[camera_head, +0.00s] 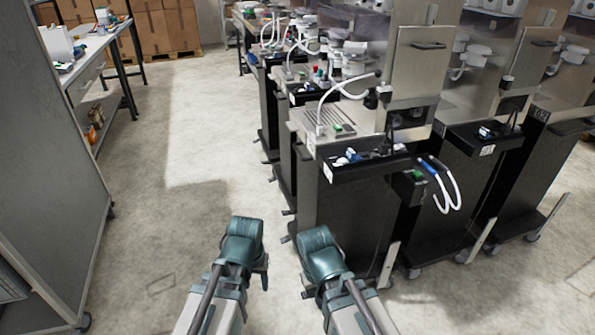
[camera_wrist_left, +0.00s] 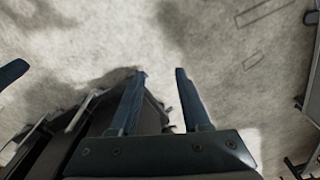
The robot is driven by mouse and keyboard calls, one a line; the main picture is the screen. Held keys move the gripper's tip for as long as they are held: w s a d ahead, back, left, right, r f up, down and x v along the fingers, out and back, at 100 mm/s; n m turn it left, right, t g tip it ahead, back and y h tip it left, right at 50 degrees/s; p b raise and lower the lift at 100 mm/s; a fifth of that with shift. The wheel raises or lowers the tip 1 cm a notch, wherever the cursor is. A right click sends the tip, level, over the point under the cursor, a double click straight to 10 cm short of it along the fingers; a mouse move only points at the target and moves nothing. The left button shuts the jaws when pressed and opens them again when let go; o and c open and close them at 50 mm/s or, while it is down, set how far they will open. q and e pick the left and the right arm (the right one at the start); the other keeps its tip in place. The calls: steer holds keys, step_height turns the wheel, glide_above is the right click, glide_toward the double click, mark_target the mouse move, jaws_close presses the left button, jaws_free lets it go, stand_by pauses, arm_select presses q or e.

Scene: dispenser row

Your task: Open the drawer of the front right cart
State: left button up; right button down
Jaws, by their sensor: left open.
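Black carts stand in a row, carrying steel dispensers. The nearest cart (camera_head: 350,205) has a black tray-like front (camera_head: 372,168) with small blue and white items on it. Another black cart (camera_head: 462,185) stands to its right, with a similar front (camera_head: 485,134). I cannot tell which is the front right cart, and no drawer is clearly pulled out. My left gripper (camera_head: 265,278) points down over the floor, left of the nearest cart. In the left wrist view its two fingers (camera_wrist_left: 160,72) are apart with nothing between them. My right gripper (camera_head: 306,288) is beside it, its jaws unclear.
A tall grey cabinet (camera_head: 50,170) stands at the left, with a bench (camera_head: 85,55) behind it. Boxes (camera_head: 165,30) are stacked at the back. White hoses (camera_head: 447,188) hang from the nearest cart. The floor (camera_head: 190,150) between cabinet and carts is clear.

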arm_select(q)
step_height(320, 180, down, 8)
steer(key=w+b, duration=0.3)
steer(key=b, duration=0.2)
steer(key=n+t+b, duration=1.2)
steer(key=n+t, duration=0.8)
steer(key=n, duration=0.5)
glide_toward(298, 152)
steer(key=p+x, duration=0.1)
steer(key=x, duration=0.2)
steer(key=p+x, duration=0.1)
steer(key=x, duration=0.3)
steer(key=p+x, duration=0.1)
steer(key=x, duration=0.2)
steer(key=shift+w+f, duration=0.3)
steer(key=shift+w, duration=0.2)
arm_select(e)
step_height(298, 152, down, 16)
steer(key=shift+f, duration=0.2)
arm_select(q)
jaws_close()
